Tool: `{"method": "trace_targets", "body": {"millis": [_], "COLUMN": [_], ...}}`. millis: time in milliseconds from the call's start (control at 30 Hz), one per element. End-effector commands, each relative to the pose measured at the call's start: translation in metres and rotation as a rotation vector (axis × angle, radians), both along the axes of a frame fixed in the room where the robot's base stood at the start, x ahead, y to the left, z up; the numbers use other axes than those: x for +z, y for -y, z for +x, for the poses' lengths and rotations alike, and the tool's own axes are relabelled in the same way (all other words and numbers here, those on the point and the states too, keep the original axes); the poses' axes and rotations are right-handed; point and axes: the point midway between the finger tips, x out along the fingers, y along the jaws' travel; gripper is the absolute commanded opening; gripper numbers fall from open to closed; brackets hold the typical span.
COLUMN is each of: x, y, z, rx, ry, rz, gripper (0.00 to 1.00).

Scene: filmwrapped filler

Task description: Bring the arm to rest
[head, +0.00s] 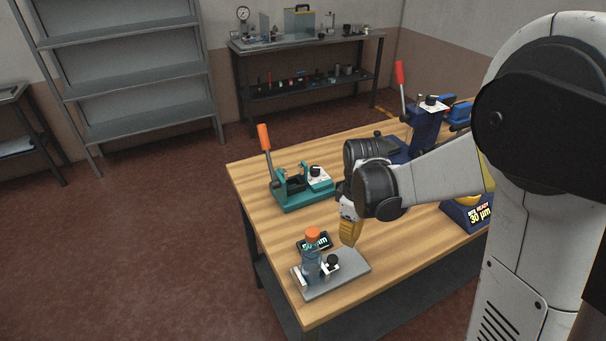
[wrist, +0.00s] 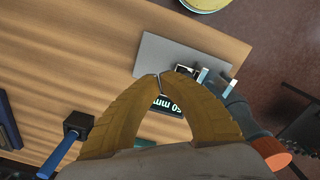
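My arm reaches in from the right in the head view, out over the wooden table (head: 400,260). My gripper (head: 348,240) points down above the table, just behind and above a grey plate fixture (head: 345,283). In the wrist view my gripper (wrist: 160,75) has its two yellow fingers curved together, tips meeting, with nothing seen between them. The grey plate (wrist: 165,52) lies beyond the tips. A blue-grey cylinder with an orange cap (head: 313,234) stands on the plate; the orange cap also shows in the wrist view (wrist: 271,150).
A black display (head: 318,243) lies behind the fixture, close to my gripper. A teal lever press (head: 300,188) stands at the back left, a blue lever press (head: 425,125) farther back. A blue-and-yellow display unit (head: 468,213) is to the right. Bare tabletop lies between them.

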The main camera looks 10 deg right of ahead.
Motion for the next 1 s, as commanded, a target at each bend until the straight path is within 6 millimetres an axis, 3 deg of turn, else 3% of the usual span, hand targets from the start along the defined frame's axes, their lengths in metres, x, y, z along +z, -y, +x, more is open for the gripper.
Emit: {"method": "trace_targets", "body": {"millis": [167, 267, 600, 800, 1000], "x": [0.006, 0.02, 0.073, 0.08, 0.078], "y": [0.0, -0.001, -0.005, -0.007, -0.008], "z": [-0.003, -0.012, -0.071, -0.108, -0.127], "rx": [-0.024, -0.087, -0.463, -0.667, -0.785], "ry": [0.018, 0.064, 0.342, 0.488, 0.568], "rz": [0.0, 0.001, 0.08, 0.171, 0.244], "gripper": [0.0, 0.0, 0.0, 0.0, 0.0]}}
